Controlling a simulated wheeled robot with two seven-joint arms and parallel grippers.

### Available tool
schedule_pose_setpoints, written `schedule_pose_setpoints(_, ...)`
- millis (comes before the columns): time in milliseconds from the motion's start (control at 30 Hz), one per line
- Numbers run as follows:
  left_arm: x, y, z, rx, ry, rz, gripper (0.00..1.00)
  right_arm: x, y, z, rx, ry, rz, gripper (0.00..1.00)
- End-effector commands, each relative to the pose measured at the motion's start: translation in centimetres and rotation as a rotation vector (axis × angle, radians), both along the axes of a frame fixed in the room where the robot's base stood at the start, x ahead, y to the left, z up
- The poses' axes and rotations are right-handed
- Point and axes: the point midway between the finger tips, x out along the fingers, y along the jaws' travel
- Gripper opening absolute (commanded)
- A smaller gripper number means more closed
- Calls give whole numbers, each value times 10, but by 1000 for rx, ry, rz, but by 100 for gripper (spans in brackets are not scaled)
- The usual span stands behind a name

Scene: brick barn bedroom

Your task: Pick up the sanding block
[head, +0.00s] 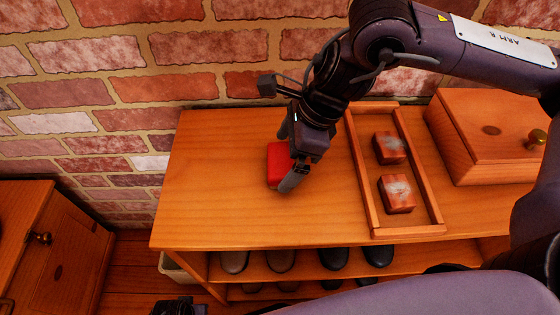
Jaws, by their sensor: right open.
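A bright red block (276,167), which looks like the sanding block, lies on the wooden cabinet top (215,180). My right gripper (288,156) reaches down over it from the upper right. Its jaws are open, one finger at the block's near right side and the other towards its far side. The gripper hides part of the block, and I cannot tell whether the fingers touch it. A small dark part at the bottom edge (178,307) may be my left gripper; its jaws cannot be made out.
A shallow wooden tray (373,205) right of the gripper holds two worn reddish-brown blocks (389,148). A wooden box with a brass knob (490,130) stands further right. A brick wall (130,90) rises behind. Shoes (282,260) sit on the shelf below. The cabinet top's left part is clear.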

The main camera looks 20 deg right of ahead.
Motion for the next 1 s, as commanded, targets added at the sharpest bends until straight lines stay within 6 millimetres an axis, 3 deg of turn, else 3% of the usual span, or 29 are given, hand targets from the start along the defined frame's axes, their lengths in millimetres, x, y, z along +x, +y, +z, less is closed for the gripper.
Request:
schedule_pose_setpoints(200,2,-1,4,-1,-1,-2,36,2,10,-26,-1,1,0,100)
schedule_pose_setpoints(467,1,-2,5,-1,2,-3,36,3,11,-29,0,0,-1,100)
schedule_pose_setpoints(800,1,-1,5,-1,2,-3,36,3,11,-29,0,0,-1,57)
schedule_pose_setpoints(1000,1,-1,5,-1,2,-3,36,3,11,-28,0,-1,-1,57)
